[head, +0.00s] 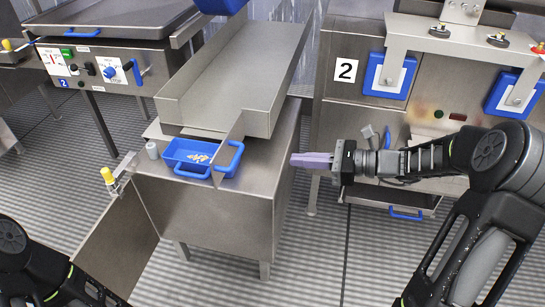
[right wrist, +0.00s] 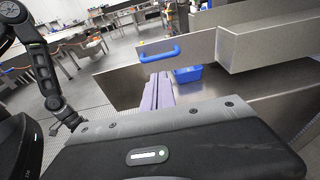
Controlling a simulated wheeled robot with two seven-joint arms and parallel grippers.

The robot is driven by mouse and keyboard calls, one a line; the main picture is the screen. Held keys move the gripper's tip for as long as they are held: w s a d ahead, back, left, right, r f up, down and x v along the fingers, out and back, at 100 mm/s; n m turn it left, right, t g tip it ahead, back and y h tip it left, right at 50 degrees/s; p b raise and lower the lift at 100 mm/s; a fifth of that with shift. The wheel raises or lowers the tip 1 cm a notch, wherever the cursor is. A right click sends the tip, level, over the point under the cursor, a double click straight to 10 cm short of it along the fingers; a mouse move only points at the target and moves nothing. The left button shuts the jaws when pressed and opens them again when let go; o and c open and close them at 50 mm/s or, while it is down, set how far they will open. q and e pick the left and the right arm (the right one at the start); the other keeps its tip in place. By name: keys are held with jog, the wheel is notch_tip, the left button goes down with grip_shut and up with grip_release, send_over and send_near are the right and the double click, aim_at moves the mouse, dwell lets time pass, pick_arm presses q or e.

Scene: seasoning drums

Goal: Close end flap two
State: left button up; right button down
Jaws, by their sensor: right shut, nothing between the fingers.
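The end flap (head: 231,134) is a thin metal plate with a blue handle (head: 236,160). It stands out from the near end of the metal trough (head: 235,65), swung open. In the right wrist view, a plate with a blue handle (right wrist: 160,54) shows beyond my fingers. My right gripper (head: 294,160) is shut and empty, with purple fingers pointing left. It is to the right of the flap and handle, apart from them in the head view. Its fingers (right wrist: 158,80) also show in the right wrist view.
A blue tray (head: 180,155) with small pale pieces sits on the metal cabinet (head: 215,215) beside the flap. A yellow-knobbed fitting (head: 107,175) is at the cabinet's left. Open floor lies in front.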

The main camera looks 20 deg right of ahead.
aim_at(239, 157)
pick_arm(q)
jog(key=shift+f, duration=0.3)
pick_arm(e)
jog(key=x, duration=1.3)
jog(key=shift+w+a+f, duration=0.1)
jog(key=shift+w+a, duration=0.05)
jog(key=shift+a, duration=0.1)
pick_arm(q)
jog(key=shift+f+b, duration=0.1)
jog(key=shift+b, duration=0.25)
pick_arm(e)
jog(key=shift+a, duration=0.1)
